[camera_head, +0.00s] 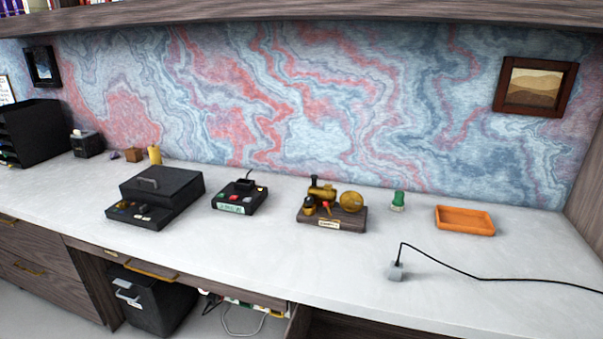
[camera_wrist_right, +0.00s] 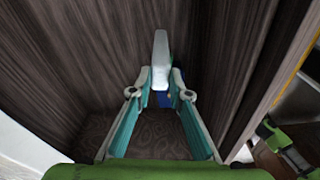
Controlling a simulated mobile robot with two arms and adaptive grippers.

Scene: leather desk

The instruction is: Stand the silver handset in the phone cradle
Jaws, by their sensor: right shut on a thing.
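The silver handset (camera_wrist_right: 161,58) is a pale, slim piece standing out beyond the fingertips of my right gripper (camera_wrist_right: 161,82) in the right wrist view. That gripper is shut on its lower part, its teal-lined fingers on either side. The near end of the handset is partly hidden between the fingers. In the head view a small black desk unit (camera_head: 239,196) with coloured buttons and a raised piece at its back looks like the phone cradle; nothing silver stands in it. Neither gripper shows in the head view. My left gripper is not clearly seen anywhere.
On the desk (camera_head: 330,270), a black box (camera_head: 160,188) stands left of the unit and a brass engine model (camera_head: 333,208) right of it. Dark wood (camera_wrist_right: 70,60) surrounds the right gripper.

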